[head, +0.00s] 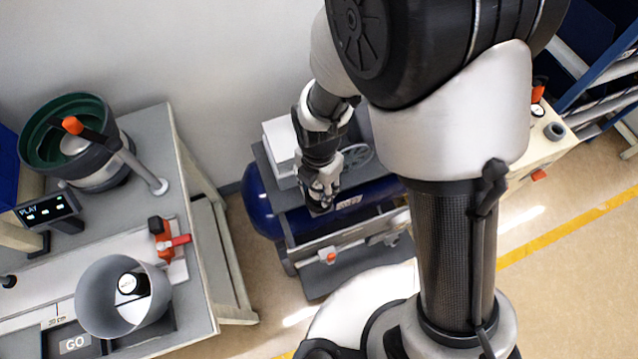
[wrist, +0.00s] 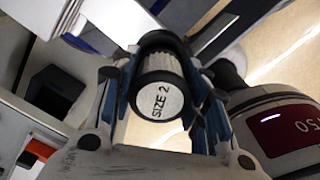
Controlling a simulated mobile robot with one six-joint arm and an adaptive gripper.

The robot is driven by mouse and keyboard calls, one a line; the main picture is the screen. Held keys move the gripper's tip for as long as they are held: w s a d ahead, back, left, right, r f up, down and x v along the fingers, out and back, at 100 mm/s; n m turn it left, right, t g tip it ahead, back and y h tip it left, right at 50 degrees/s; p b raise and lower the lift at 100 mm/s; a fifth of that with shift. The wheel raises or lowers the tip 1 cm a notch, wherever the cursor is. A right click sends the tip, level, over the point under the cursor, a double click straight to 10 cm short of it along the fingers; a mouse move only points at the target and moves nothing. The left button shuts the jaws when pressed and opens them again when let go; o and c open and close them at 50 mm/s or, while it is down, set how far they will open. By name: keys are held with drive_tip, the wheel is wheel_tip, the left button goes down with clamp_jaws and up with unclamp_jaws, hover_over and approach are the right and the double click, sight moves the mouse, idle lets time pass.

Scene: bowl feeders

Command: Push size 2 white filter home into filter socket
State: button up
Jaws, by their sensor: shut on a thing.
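In the wrist view the white filter (wrist: 159,97), with "SIZE 2" on its round end face, sits between the blue-lined fingers of my gripper (wrist: 162,82). The gripper is shut on it. A dark round part (wrist: 160,40) shows at the filter's far end; I cannot tell whether it is the filter socket or how deep the filter sits. In the head view my gripper (head: 320,196) points down over the front of the machine with the blue tank (head: 262,203). There the filter and socket are too small or hidden to make out.
A white box (head: 281,148) stands on the machine, close beside my wrist. On the left bench are a green bowl feeder (head: 52,140), a grey cylindrical container (head: 92,300) and a red handle (head: 180,241). Floor shows between bench and machine.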

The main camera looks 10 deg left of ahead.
drive_tip(key=shift+f+b, duration=0.5)
drive_tip(key=shift+f, duration=0.2)
idle(0.3)
drive_tip(key=o, duration=1.2)
drive_tip(key=shift+o, duration=1.2)
drive_tip(key=shift+r, duration=0.1)
drive_tip(key=shift+r+p, duration=2.9)
drive_tip(key=shift+r, duration=0.65)
drive_tip(key=shift+r, duration=0.15)
drive_tip(key=shift+r+p, duration=1.6)
drive_tip(key=shift+r, duration=0.3)
